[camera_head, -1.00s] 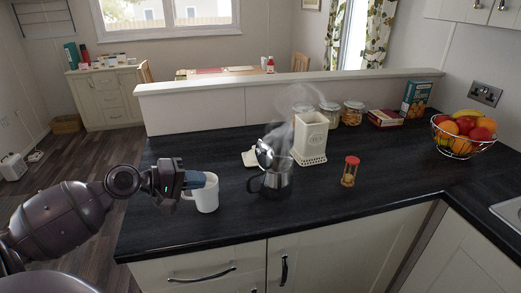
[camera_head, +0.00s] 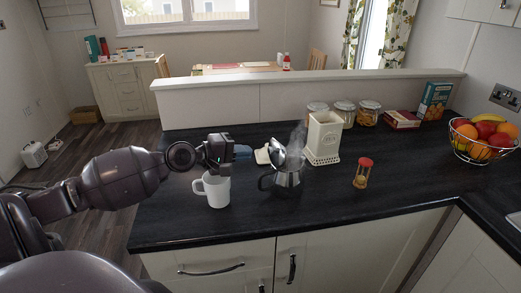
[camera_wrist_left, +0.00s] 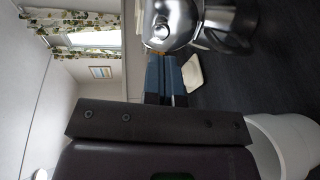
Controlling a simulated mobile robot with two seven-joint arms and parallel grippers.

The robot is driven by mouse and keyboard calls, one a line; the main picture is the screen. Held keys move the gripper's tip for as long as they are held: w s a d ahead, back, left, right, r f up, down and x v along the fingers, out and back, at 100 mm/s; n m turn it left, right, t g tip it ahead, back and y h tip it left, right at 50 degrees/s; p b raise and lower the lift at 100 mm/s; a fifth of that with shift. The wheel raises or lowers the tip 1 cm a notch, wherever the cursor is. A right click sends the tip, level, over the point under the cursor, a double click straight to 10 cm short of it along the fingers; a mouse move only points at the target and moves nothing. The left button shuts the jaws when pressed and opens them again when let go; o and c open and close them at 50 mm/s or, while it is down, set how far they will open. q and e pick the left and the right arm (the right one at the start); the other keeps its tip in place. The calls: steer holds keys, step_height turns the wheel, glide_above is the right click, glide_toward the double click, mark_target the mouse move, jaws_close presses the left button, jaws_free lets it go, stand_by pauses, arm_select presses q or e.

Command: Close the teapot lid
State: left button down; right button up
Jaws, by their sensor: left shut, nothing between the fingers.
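The shiny metal teapot (camera_head: 289,179) stands upright on the dark counter, with its dark handle to the left and steam above it. Its lid (camera_head: 280,157) is open, tilted up at the rim. In the left wrist view the lid (camera_wrist_left: 170,24) and teapot body (camera_wrist_left: 235,15) show at the top. My left gripper (camera_head: 243,152) is shut and empty, just left of the lid, with a gap visible in the head view. In the left wrist view its blue fingers (camera_wrist_left: 166,76) point towards the lid. My right gripper is not in view.
A white mug (camera_head: 217,192) stands below and beside my left gripper. A cream canister (camera_head: 323,138) is close behind the teapot, right of a small cream item (camera_head: 262,156). An hourglass-like jar (camera_head: 363,174) stands to the right. The front counter is clear.

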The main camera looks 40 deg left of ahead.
mark_target(269, 150)
arm_select(q)
steer(key=x, duration=0.3)
steer(key=shift+w+r+p, duration=0.1)
steer(key=shift+r+p, duration=0.05)
steer(key=shift+p, duration=0.2)
steer(key=shift+w+d+f, duration=0.2)
steer(key=shift+w+d, duration=0.15)
steer(key=shift+w, duration=0.25)
steer(key=shift+w+d+f, duration=0.1)
steer(key=shift+w+d, duration=0.05)
steer(key=shift+w, duration=0.15)
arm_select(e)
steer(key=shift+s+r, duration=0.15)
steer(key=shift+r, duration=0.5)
arm_select(q)
steer(key=shift+w, duration=0.2)
